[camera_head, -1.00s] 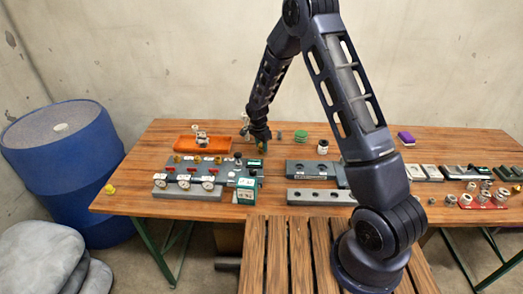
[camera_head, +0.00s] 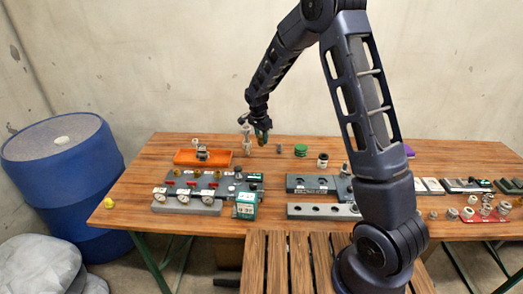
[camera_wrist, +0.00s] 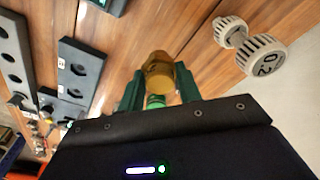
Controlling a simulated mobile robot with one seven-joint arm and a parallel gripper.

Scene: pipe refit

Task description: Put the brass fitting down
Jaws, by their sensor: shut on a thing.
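The brass fitting (camera_wrist: 158,68) shows in the wrist view as a rounded, yellow-brown piece between the green fingers. My gripper (camera_wrist: 160,88) is shut on it, with the fitting sticking out past the fingertips. In the head view my gripper (camera_head: 262,134) hangs over the back of the wooden table, behind the grey valve board (camera_head: 228,182). The fitting is too small there to make out clearly. Wood lies beyond the fitting in the wrist view; I cannot tell whether it touches the table.
A white weight-like piece marked 0.2 (camera_wrist: 262,57) stands close to the fitting. An orange tray (camera_head: 185,157) is left of my gripper, a green round piece (camera_head: 300,150) and a small jar (camera_head: 323,160) are right. Grey hole blocks (camera_head: 312,184) lie nearer. Bare wood (camera_head: 275,172) lies between.

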